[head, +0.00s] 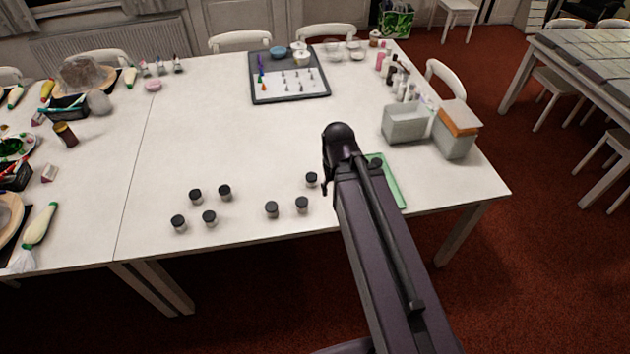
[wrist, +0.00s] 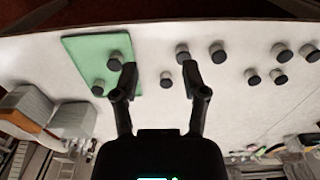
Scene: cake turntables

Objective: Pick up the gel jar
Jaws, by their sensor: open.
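Several small jars with black lids and pale bodies stand on the white table; they look alike, and I cannot tell which is the gel jar. In the head view a lone jar (head: 312,179) stands just left of my arm, with a pair of jars (head: 272,209) nearer the front edge. My gripper (wrist: 159,70) is open and empty in the wrist view. One jar (wrist: 166,78) appears between its fingertips, apart from both. Two more jars (wrist: 115,60) (wrist: 98,88) are on the green mat (wrist: 75,45), left of the gripper.
Grey bins (head: 405,124) and a box with an orange-brown top (head: 456,120) stand at the table's right. A dark tray (head: 290,98) with small items lies at the back. The green mat (head: 391,186) shows beside my arm. The table's middle is clear.

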